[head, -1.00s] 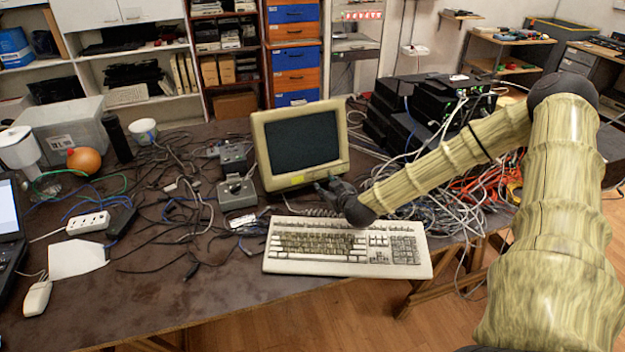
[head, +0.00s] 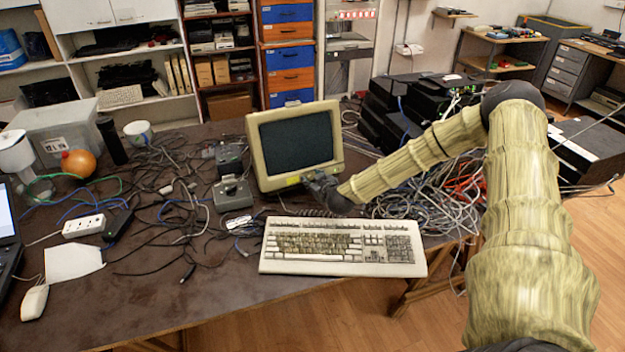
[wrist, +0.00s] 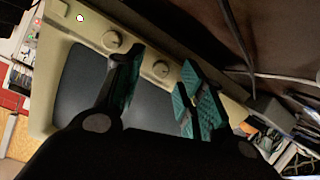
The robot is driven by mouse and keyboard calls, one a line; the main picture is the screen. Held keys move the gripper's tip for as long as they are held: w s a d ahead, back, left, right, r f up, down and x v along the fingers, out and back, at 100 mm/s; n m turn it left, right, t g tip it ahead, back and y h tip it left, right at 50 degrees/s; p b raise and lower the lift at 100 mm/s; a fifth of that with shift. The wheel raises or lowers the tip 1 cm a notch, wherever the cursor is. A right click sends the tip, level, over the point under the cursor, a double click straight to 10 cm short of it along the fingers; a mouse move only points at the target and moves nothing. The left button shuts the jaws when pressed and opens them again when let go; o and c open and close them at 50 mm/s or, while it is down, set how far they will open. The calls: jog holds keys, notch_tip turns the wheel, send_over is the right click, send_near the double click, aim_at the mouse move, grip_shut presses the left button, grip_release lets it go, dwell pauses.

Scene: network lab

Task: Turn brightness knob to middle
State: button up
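The beige monitor (head: 254,153) stands on the desk behind the keyboard, its dark screen facing me. In the wrist view its bezel (wrist: 88,34) appears turned over, with two round knobs on it. One knob (wrist: 160,69) shows between my fingertips; the other knob (wrist: 113,40) is to the left of my left finger. I cannot tell which is the brightness knob, nor where its pointer sits. My gripper (head: 312,178) is at the lower front edge of the monitor. In the wrist view its teal-padded fingers (wrist: 163,60) are apart; contact with the knob cannot be told.
A beige keyboard (head: 340,263) lies just in front of the monitor, below my arm. A grey box with a lever (head: 233,194) stands left of it. Tangled cables (head: 430,205) and black devices (head: 385,110) are at the right.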

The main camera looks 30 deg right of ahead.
jog(key=shift+w+d+f, duration=0.1)
jog(key=shift+w+f, duration=0.15)
jog(key=shift+w, duration=0.3)
grip_shut()
